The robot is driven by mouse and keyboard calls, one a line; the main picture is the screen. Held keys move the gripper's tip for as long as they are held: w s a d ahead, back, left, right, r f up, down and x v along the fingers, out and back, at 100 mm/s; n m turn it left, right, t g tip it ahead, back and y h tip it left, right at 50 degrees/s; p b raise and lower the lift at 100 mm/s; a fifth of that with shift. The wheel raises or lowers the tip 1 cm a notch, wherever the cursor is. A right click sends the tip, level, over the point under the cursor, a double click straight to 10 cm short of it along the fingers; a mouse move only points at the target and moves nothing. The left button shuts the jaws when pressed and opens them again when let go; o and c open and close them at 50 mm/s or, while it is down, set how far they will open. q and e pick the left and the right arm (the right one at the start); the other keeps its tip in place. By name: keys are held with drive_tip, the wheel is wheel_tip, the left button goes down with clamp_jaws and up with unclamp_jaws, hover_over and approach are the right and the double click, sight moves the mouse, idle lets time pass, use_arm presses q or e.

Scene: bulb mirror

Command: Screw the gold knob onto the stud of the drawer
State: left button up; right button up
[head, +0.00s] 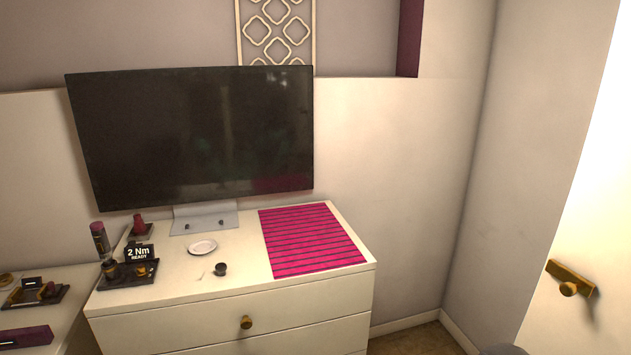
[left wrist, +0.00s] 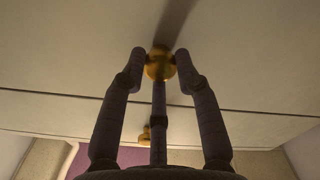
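In the left wrist view, a gold knob (left wrist: 160,66) sits at a white drawer front (left wrist: 60,55). My left gripper (left wrist: 161,60) has its dark fingers closed in around this knob, with fingertips against its sides. The stud is hidden behind the knob, so I cannot tell how far it is seated. A second gold knob (left wrist: 145,135) shows lower down, past the seam. In the head view, a gold knob (head: 246,322) is on the top drawer of the white dresser (head: 190,320), with no gripper at it. Neither gripper shows in the head view.
On the dresser top are a monitor (head: 195,135), a pink striped mat (head: 308,240), a white dish (head: 202,247), a small dark cup (head: 221,269) and a black tray (head: 125,280) with a "2 Nm READY" sign (head: 139,252). A door with a gold handle (head: 570,287) is at right.

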use_arm(q)
drive_tip(key=shift+a+m, duration=0.1)
drive_tip(key=shift+m, duration=2.4)
drive_tip(key=shift+r, duration=0.1)
drive_tip(key=shift+m, duration=0.3)
drive_tip(key=o, duration=0.7)
drive_tip(key=shift+m, duration=0.3)
drive_tip(key=shift+o, duration=0.2)
drive_tip(key=shift+s, duration=0.1)
drive_tip(key=shift+p+v, duration=0.5)
drive_tip(key=shift+v, duration=0.9)
drive_tip(key=o, duration=0.6)
drive_tip(key=shift+c, duration=0.2)
